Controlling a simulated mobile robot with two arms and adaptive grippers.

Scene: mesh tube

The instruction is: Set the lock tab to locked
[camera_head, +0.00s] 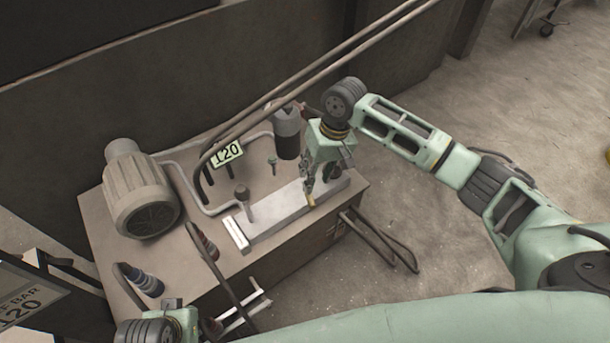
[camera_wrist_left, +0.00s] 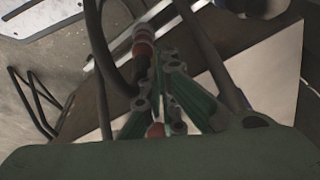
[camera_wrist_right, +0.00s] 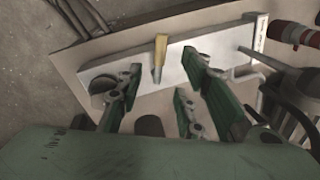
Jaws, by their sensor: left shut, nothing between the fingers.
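The lock tab looks like the small yellow tab (camera_wrist_right: 160,56) on the long pale metal block (camera_wrist_right: 210,52). In the right wrist view it points across the block towards my gripper. The tab also shows in the head view (camera_head: 311,200), just below my right gripper (camera_head: 315,186). The right gripper's fingers (camera_wrist_right: 163,72) are spread apart, one to each side of the tab; I cannot tell whether either touches it. My left gripper (camera_wrist_left: 158,88) is shut and empty, close to a dark hose with a red collar (camera_wrist_left: 143,50). No lock markings are readable.
Bent pipes (camera_head: 330,58) rise behind the block. Hoses stand at the front left.

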